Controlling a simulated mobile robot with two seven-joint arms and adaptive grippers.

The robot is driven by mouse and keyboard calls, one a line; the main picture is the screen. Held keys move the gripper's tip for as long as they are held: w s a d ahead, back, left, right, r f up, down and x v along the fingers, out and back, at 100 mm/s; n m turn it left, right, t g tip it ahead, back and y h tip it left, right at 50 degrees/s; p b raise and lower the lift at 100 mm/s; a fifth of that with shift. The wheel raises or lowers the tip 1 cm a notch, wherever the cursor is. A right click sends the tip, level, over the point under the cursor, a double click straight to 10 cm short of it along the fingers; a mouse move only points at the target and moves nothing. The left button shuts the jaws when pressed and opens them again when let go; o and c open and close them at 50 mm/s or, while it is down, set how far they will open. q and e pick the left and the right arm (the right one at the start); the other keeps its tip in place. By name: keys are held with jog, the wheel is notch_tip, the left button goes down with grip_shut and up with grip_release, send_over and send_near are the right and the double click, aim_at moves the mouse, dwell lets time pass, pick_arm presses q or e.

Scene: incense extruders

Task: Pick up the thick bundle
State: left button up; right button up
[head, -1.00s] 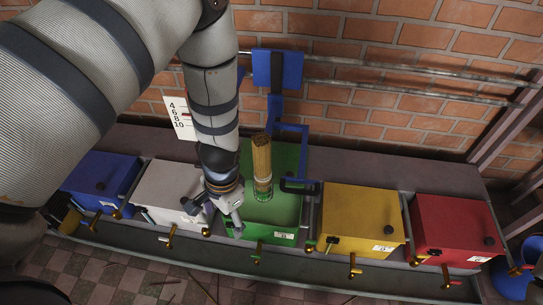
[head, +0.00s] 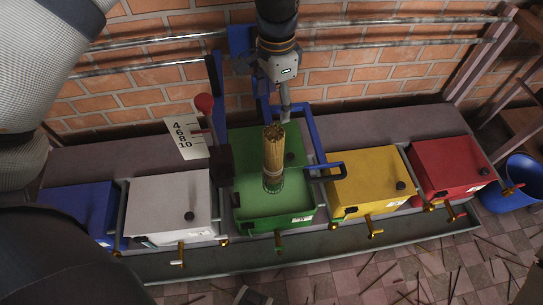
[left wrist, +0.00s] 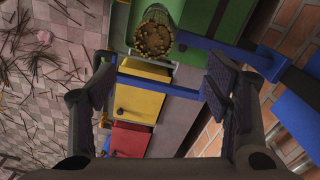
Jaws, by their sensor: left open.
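The thick bundle (head: 273,158) is a tan bunch of sticks with a light band near its lower end. It stands upright at the green box (head: 245,196) in the middle of the row. My left gripper (head: 285,115) hangs from above, just behind and a little right of the bundle's top. I cannot tell whether a finger touches the bundle. My right gripper is out of view.
A blue frame (head: 318,150) with a bar stands close right of the bundle. A red-knobbed lever (head: 204,103) stands left. White (head: 170,200), yellow (head: 368,178) and red (head: 448,168) boxes flank the green one. Pipes run along the brick wall behind.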

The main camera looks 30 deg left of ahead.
aim_at(274, 132)
pick_arm(q)
jog(key=f, duration=0.8)
jog(key=s+f, duration=0.1)
jog(key=f, duration=0.3)
jog(key=shift+d+b, duration=0.15)
jog(key=shift+b, duration=0.25)
grip_shut()
